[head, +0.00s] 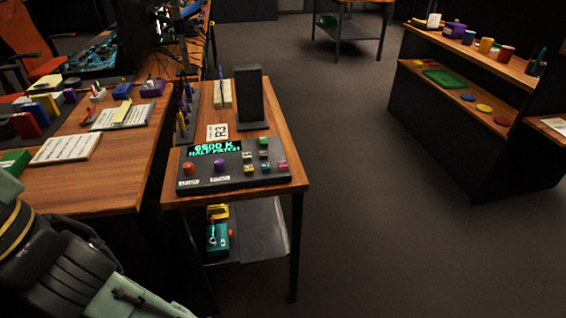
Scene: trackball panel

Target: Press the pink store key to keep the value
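The dark control panel (235,181) lies on a small wooden side table in the head view. Its screen (215,149) shows green text reading "6500 K" and what looks like "HALF PATCH". A small pink key (283,166) sits at the panel's right end, beside a cluster of small pale and green keys (257,160). A purple ball (219,164) and an orange-red knob or ball (189,168) sit on the left half. Part of my arm shows at the lower left, apart from the panel. My gripper's fingers are not in view.
A card marked "R3" (217,132) and a tall dark upright block (249,97) stand behind the panel. A cluttered desk (110,182) adjoins on the left. Open floor (350,190) lies to the right, before a shelf unit (440,125).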

